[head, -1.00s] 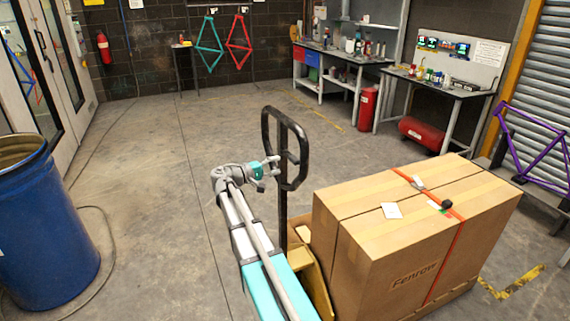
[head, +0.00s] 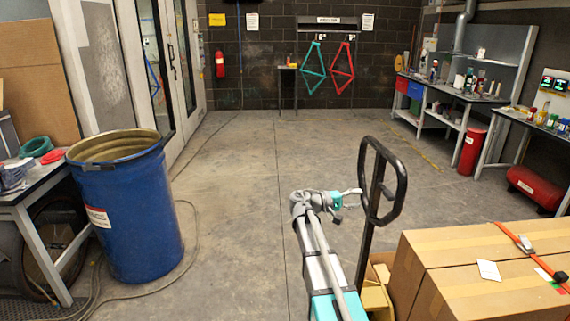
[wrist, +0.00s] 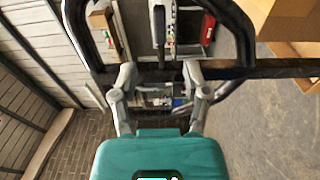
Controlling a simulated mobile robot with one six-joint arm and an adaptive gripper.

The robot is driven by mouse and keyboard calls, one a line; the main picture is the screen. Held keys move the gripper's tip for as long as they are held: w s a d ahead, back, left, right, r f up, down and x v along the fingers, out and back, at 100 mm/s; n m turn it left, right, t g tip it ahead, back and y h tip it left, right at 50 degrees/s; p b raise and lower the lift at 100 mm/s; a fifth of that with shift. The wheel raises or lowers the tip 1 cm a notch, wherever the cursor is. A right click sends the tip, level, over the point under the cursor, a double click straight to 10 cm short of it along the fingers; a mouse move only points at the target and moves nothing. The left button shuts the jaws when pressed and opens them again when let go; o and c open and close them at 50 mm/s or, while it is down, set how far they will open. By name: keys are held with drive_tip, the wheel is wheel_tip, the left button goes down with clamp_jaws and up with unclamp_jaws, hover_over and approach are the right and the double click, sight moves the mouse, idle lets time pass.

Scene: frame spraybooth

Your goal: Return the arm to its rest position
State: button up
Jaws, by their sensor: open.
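My arm reaches forward in the head view, and my gripper (head: 350,197) at its end points to the right, just left of the black handle loop (head: 389,190) of a pallet truck. In the wrist view my gripper (wrist: 160,85) has its two fingers spread apart, with nothing between them. The black handle (wrist: 245,50) spans that view just beyond the fingers. I cannot tell whether the fingers touch it.
A large strapped cardboard box (head: 470,265) is at the lower right beside the truck. A blue drum (head: 130,215) stands at left by a table (head: 45,190). Workbenches (head: 455,105) line the right side. The floor (head: 240,170) between drum and arm is clear.

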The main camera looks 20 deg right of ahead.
drive_tip(key=s+a+f+y, duration=0.5)
drive_tip(key=s+a+y, duration=0.1)
drive_tip(key=a, duration=0.3)
drive_tip(key=s+a+f+t+y+p, duration=0.1)
drive_tip(key=s+a+f+y, duration=0.5)
drive_tip(key=a, duration=0.3)
drive_tip(key=s+a+f+n+y+p, duration=0.1)
drive_tip(key=s+a+f+y, duration=0.4)
drive_tip(key=a, duration=0.4)
drive_tip(key=shift+s+a+f+t+y, duration=0.3)
drive_tip(key=shift+s+t+y, duration=0.15)
drive_tip(key=shift+s, duration=0.45)
idle(0.6)
